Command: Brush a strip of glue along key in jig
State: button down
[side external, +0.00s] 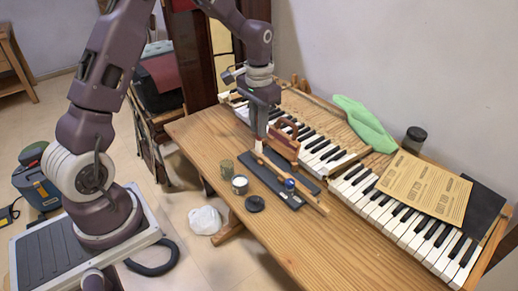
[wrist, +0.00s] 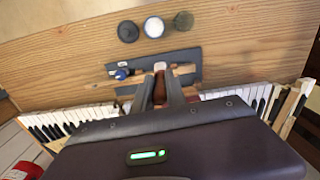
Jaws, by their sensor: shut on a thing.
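My gripper (side external: 259,136) points down over the dark jig (side external: 277,184). It is shut on a brush, whose brown handle (wrist: 160,88) shows between the fingers in the wrist view. The brush's pale tip (wrist: 160,66) is at the key in the jig; I cannot tell whether it touches. The long wooden key (side external: 300,190) lies across the jig, with a blue knob (side external: 289,184) beside it. The wrist view also shows the jig (wrist: 195,57) and blue knob (wrist: 121,74). An open pot with white contents (side external: 240,185) stands left of the jig. Any glue on the key is not discernible.
A greenish jar (side external: 226,168) and a black lid (side external: 255,203) stand near the pot. A reddish-brown wooden tool (side external: 287,137) is close to my gripper. The keyboard (side external: 400,222), green cloth (side external: 362,122), cardboard sheet (side external: 425,186) and dark jar (side external: 414,139) lie behind. The front-right tabletop is bare.

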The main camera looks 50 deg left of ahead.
jog(key=w+a, duration=0.5)
jog(key=a, duration=0.4)
jog(key=shift+n, duration=0.4)
jog(key=f, duration=0.7)
jog(key=shift+s+d+f, duration=0.2)
jog(key=shift+d+f, duration=0.05)
jog(key=shift+f, duration=0.1)
jog(key=shift+d, duration=6.9)
jog(key=shift+a, duration=6.9)
jog(key=shift+a+r, duration=0.15)
jog(key=shift+a, duration=0.05)
notch_tip(320, 180, up, 8)
